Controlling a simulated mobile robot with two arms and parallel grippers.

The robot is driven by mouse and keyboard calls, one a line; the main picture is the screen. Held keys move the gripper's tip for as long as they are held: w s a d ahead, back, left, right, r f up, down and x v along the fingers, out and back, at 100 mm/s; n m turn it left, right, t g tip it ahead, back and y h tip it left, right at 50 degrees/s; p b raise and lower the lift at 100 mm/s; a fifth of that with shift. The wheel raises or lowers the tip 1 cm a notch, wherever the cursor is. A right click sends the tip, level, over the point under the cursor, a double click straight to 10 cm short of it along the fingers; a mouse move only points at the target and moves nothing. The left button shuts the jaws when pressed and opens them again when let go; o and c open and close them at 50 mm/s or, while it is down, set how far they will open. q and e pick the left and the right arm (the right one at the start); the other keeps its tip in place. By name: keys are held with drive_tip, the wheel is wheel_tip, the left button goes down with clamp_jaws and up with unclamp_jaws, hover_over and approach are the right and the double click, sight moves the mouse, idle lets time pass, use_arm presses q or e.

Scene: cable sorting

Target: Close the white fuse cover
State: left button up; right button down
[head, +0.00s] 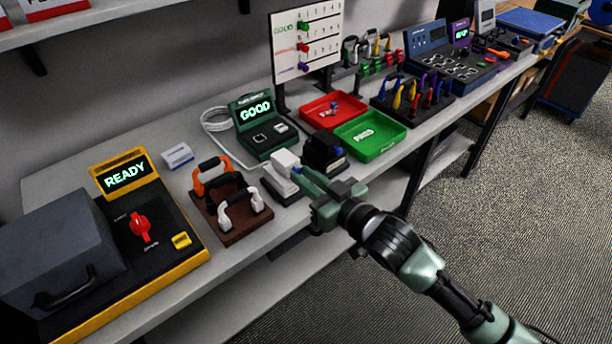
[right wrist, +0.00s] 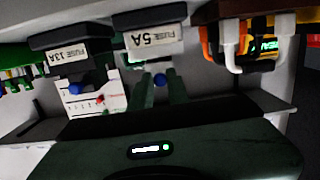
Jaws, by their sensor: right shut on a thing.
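The white fuse cover (head: 285,160) sits on its fuse block near the front of the bench in the head view. How far it is open I cannot tell. In the right wrist view its block has a "FUSE 5A" label (right wrist: 156,40) and a blue knob (right wrist: 160,80). My right gripper (head: 304,173) reaches in from the right, and its fingers (right wrist: 160,88) are shut on the blue knob. The knob is hidden in the head view. My left gripper is not in view.
A black fuse block (head: 323,150) stands close to the right of the white one. A rack of handles (head: 235,222) is on the left and a green "GOOD" tester (head: 262,140) behind. Red (head: 318,106) and green (head: 372,152) trays lie beyond.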

drive_tip(key=shift+f, duration=0.45)
drive_tip(key=c, duration=1.4)
unclamp_jaws()
drive_tip(key=shift+o, duration=0.2)
drive_tip(key=shift+w+r, duration=0.1)
drive_tip(key=shift+r, duration=0.1)
drive_tip(key=f+v, duration=0.1)
drive_tip(key=v, duration=0.6)
drive_tip(key=shift+s+d+r+b, duration=0.2)
drive_tip(key=shift+s+r+b, duration=0.2)
drive_tip(key=shift+r, duration=0.1)
